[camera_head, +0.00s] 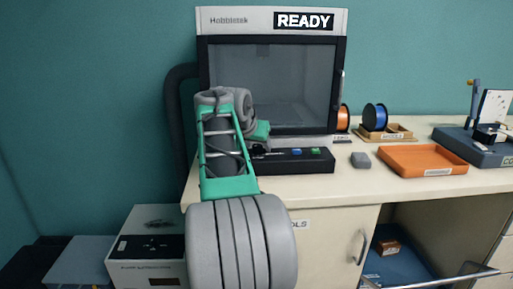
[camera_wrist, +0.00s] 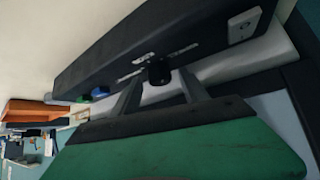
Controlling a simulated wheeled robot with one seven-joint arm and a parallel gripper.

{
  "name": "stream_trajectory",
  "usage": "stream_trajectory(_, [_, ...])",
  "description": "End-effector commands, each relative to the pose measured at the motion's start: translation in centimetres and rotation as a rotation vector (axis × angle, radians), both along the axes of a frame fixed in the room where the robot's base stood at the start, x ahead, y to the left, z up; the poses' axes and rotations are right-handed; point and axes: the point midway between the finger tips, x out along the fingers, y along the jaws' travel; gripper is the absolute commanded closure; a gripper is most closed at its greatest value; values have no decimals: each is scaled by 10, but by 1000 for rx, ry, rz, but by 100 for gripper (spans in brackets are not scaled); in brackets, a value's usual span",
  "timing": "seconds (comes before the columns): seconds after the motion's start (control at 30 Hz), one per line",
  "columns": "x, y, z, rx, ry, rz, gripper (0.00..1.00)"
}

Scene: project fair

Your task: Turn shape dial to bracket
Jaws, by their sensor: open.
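The shape dial (camera_wrist: 158,71) is a small black round knob on the black control panel (camera_wrist: 115,62) in the wrist view. White markings sit beside the dial, too blurred to read, so its setting cannot be told. My gripper (camera_wrist: 160,80) is open, with one finger on either side of the dial; I cannot tell whether they touch it. In the head view the control panel (camera_head: 305,166) lies in front of the machine (camera_head: 272,80), whose screen reads READY. My arm hides the panel's left part and the dial there.
A blue button (camera_head: 297,151) and a green button (camera_head: 315,150) are on the panel, right of my arm. The counter's front right is clear.

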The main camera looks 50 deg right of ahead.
Motion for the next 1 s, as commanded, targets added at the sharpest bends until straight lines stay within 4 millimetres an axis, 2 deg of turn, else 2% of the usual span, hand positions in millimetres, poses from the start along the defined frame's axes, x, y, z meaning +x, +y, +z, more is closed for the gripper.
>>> stream_trajectory(0.17, [0,0,0,0,-1,1,48])
stream_trajectory(0.8, [0,0,0,0,0,1,99])
stream_trajectory(1.0, [0,0,0,1,0,1,100])
